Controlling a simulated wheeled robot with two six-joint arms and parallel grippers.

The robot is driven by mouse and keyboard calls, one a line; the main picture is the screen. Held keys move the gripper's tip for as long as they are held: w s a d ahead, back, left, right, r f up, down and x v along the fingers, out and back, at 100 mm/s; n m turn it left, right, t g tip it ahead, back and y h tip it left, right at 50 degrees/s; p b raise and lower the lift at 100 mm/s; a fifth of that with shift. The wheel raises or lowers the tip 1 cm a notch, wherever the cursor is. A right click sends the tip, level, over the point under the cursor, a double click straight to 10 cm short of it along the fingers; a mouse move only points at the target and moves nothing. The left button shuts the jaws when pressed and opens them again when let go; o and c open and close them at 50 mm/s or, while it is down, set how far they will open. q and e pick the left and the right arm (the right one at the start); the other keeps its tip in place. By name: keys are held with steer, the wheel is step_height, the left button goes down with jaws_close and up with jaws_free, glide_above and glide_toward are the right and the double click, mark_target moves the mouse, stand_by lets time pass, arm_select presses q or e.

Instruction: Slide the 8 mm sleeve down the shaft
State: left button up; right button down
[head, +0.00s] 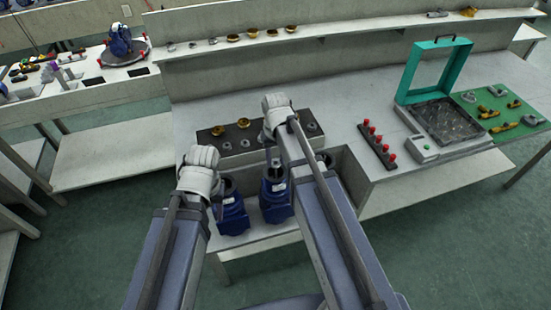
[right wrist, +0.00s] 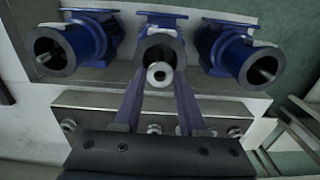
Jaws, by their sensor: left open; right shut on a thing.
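My right gripper (right wrist: 157,82) is shut on a small pale metal sleeve (right wrist: 157,72). The sleeve is at the mouth of the middle blue pump housing (right wrist: 155,22), end-on to the right wrist camera. That pump's shaft is hidden behind the sleeve, so I cannot tell whether the sleeve is around it. In the head view the right gripper (head: 272,158) is above a blue pump (head: 274,205), and the sleeve is too small to make out. My left gripper (head: 218,203) is open, close to the left blue pump (head: 232,215); its fingers are partly hidden.
Blue pumps with bare shafts stand on the left (right wrist: 70,45) and right (right wrist: 240,60) in the right wrist view. A dark block (head: 235,131) with several metal rings and brass cups lies behind. Red-topped pegs (head: 377,145) and a teal-framed tray (head: 440,118) are at right.

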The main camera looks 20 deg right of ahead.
steer(key=shift+f, duration=0.3)
stand_by(0.4)
steer(key=shift+f+b, duration=0.35)
steer(key=shift+b, duration=0.15)
steer(key=shift+f+b, duration=0.6)
stand_by(0.5)
steer(key=shift+c, duration=1.9)
jaws_free()
steer(key=shift+r, duration=0.15)
step_height(320, 180, up, 8)
steer(key=p, duration=0.8)
steer(key=shift+f, duration=0.2)
